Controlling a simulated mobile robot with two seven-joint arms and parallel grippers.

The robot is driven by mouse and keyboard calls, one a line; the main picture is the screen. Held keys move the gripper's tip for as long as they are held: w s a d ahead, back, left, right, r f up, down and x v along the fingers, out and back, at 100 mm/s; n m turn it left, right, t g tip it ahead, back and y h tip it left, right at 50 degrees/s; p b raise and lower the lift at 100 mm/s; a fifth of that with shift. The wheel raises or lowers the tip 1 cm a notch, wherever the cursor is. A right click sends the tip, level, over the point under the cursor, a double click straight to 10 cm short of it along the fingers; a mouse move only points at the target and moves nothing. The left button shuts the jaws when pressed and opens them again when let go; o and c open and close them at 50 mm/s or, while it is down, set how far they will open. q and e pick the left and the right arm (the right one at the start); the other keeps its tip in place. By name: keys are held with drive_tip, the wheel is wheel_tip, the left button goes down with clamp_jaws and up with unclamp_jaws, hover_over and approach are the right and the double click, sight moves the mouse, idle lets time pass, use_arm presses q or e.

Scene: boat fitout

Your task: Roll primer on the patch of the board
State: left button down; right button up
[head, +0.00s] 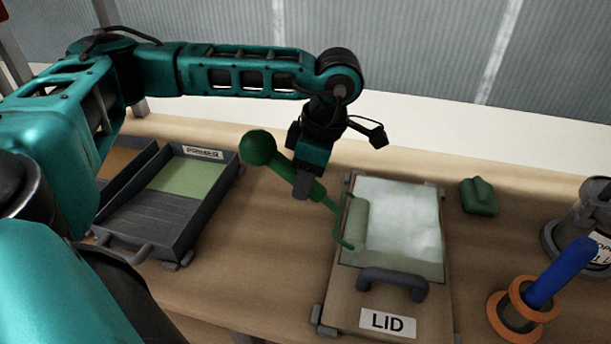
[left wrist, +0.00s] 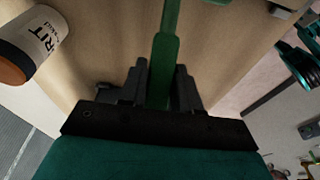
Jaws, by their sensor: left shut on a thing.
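My left gripper (head: 305,188) is shut on the green handle of a paint roller (head: 326,198). A dark green ball ends the handle at upper left. The roller's pale green sleeve (head: 356,220) is at the left side of a whitish patch (head: 402,218) on the board labelled LID (head: 346,300). I cannot tell whether the sleeve touches the patch. In the left wrist view the green handle (left wrist: 163,55) runs between the fingers. The primer tray (head: 145,222) stands left of the board, with pale green primer (head: 188,178) in its far part. My right gripper is not in view.
A grey handle (head: 392,282) rises from the board's near part. Right of the board are a green block (head: 479,196), a blue-handled tool in an orange-ringed stand (head: 522,308) and a grey can (head: 583,222). A white bottle (left wrist: 32,42) shows in the left wrist view.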

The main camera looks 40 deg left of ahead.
sight(326, 191)
use_arm(q)
drive_tip(key=shift+f, duration=0.2)
drive_tip(key=shift+w+d+r, duration=0.1)
drive_tip(key=shift+w+d, duration=0.2)
drive_tip(key=shift+d, duration=0.35)
drive_tip(key=shift+w+d, duration=0.3)
drive_tip(key=shift+d, duration=0.3)
drive_tip(key=shift+w+d+r, duration=0.1)
drive_tip(key=shift+w+d, duration=0.2)
drive_tip(key=shift+d, duration=0.35)
drive_tip(key=shift+d, duration=0.1)
drive_tip(key=shift+w+d+f+b, duration=0.1)
drive_tip(key=shift+w+d+b, duration=0.3)
drive_tip(key=shift+d, duration=0.5)
drive_tip(key=shift+w+d+f+b, duration=0.15)
drive_tip(key=shift+w+d, duration=0.35)
drive_tip(key=shift+d, duration=0.4)
drive_tip(key=shift+s+a+r, duration=0.1)
drive_tip(key=shift+s+a, duration=0.2)
drive_tip(key=shift+a, duration=0.35)
drive_tip(key=shift+s+a, duration=0.3)
drive_tip(key=shift+a, duration=0.4)
drive_tip(key=shift+s+a+r, duration=0.1)
drive_tip(key=shift+s+a, duration=0.2)
drive_tip(key=shift+a, duration=0.35)
